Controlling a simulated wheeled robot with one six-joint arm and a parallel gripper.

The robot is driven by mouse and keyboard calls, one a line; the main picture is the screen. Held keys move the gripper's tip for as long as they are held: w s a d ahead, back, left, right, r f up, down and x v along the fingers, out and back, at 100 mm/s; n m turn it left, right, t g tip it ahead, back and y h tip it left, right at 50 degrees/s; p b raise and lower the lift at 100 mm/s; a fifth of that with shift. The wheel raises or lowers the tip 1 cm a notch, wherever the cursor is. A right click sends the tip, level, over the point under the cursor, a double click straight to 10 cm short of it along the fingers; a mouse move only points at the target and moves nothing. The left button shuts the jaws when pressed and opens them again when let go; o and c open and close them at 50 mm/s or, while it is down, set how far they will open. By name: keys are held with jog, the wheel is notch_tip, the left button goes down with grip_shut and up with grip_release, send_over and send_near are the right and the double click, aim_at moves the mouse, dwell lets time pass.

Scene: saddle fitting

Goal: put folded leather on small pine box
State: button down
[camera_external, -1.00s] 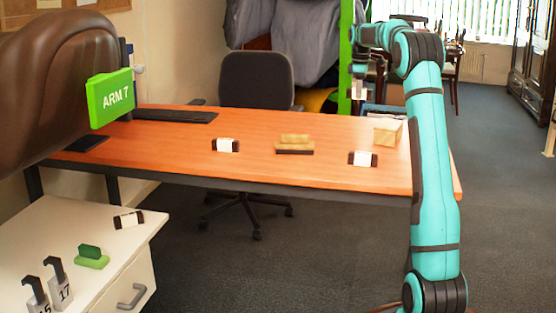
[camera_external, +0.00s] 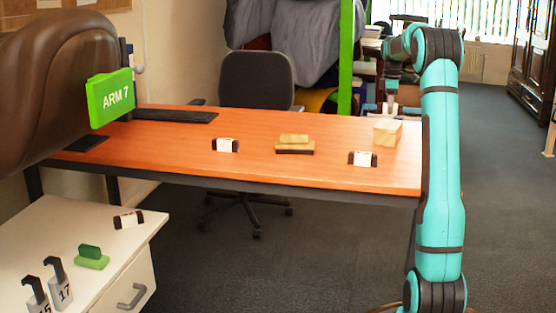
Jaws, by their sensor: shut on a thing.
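The small pine box (camera_external: 387,132) is a pale wooden block at the right end of the orange-brown desk. My gripper (camera_external: 390,108) points down just behind and above the box, small and far off in this view. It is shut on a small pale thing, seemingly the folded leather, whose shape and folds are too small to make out. A gap seems to lie between the gripper and the box, but I cannot tell the exact distance. The top of the box looks bare.
On the desk (camera_external: 330,178) are a tan block on a dark-edged base (camera_external: 295,146) and two black-and-white rolls (camera_external: 226,146) (camera_external: 362,158). A white cabinet (camera_external: 60,220) at lower left holds a green block (camera_external: 91,257) and numbered hooks (camera_external: 60,283). An office chair (camera_external: 256,80) stands behind.

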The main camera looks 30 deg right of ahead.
jog(key=shift+f, duration=1.8)
jog(key=shift+f, duration=0.1)
jog(key=c, duration=1.1)
grip_release()
jog(key=shift+c, duration=0.2)
notch_tip(320, 180, up, 12)
